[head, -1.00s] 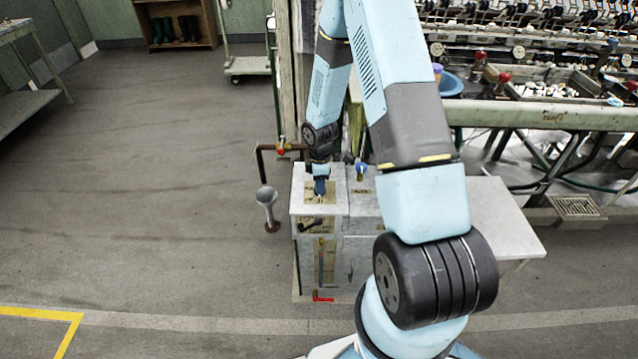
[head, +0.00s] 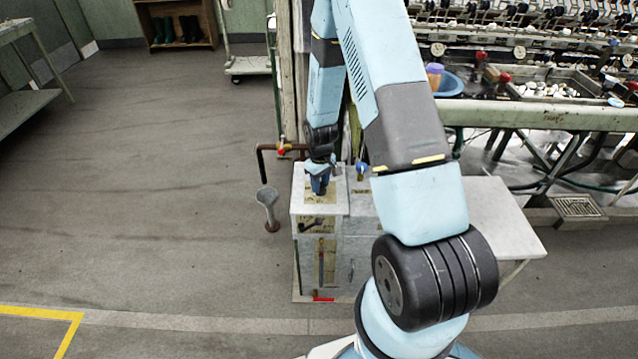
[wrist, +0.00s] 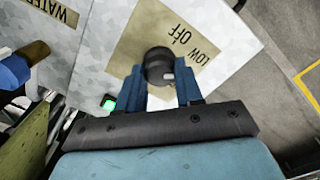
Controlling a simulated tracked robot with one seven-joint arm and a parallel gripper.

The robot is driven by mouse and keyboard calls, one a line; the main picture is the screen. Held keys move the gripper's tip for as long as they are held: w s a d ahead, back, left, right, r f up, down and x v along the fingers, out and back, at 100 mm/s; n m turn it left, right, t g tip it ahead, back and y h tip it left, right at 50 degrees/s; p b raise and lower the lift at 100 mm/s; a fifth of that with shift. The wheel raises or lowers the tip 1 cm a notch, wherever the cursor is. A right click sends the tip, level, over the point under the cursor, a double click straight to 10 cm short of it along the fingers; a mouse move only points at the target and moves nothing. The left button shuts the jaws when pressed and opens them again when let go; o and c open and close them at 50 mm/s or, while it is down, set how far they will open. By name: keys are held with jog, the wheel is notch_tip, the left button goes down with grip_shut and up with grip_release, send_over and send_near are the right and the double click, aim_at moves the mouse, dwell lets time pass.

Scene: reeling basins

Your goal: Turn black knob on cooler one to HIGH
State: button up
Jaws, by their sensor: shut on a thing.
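The black knob (wrist: 157,62) sits on a tan label plate (wrist: 133,40) on a grey metal top. The words OFF and LOW show to its right; no HIGH mark is visible. A small pale mark shows on the knob's lower right side. My gripper (wrist: 160,86) is shut on the knob, one blue finger on each side. In the head view, my gripper (head: 319,187) points down at the top of the left grey cooler (head: 300,202) and hides the knob there.
A blue-handled valve (head: 361,169) stands just right of the gripper, by a WATER plate (wrist: 58,10) in the wrist view. A green light (wrist: 108,103) glows nearby. A pipe with a funnel (head: 267,198) stands left of the cooler. Floor further left is clear.

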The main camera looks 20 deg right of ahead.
jog(key=m, duration=0.7)
jog(key=shift+w+r, duration=0.15)
jog(key=shift+w, duration=0.15)
dwell(0.4)
jog(key=o, duration=0.7)
jog(key=shift+c, duration=0.2)
jog(key=o, duration=0.4)
jog(key=shift+s, duration=0.2)
notch_tip(320, 180, up, 14)
jog(key=shift+f, duration=0.25)
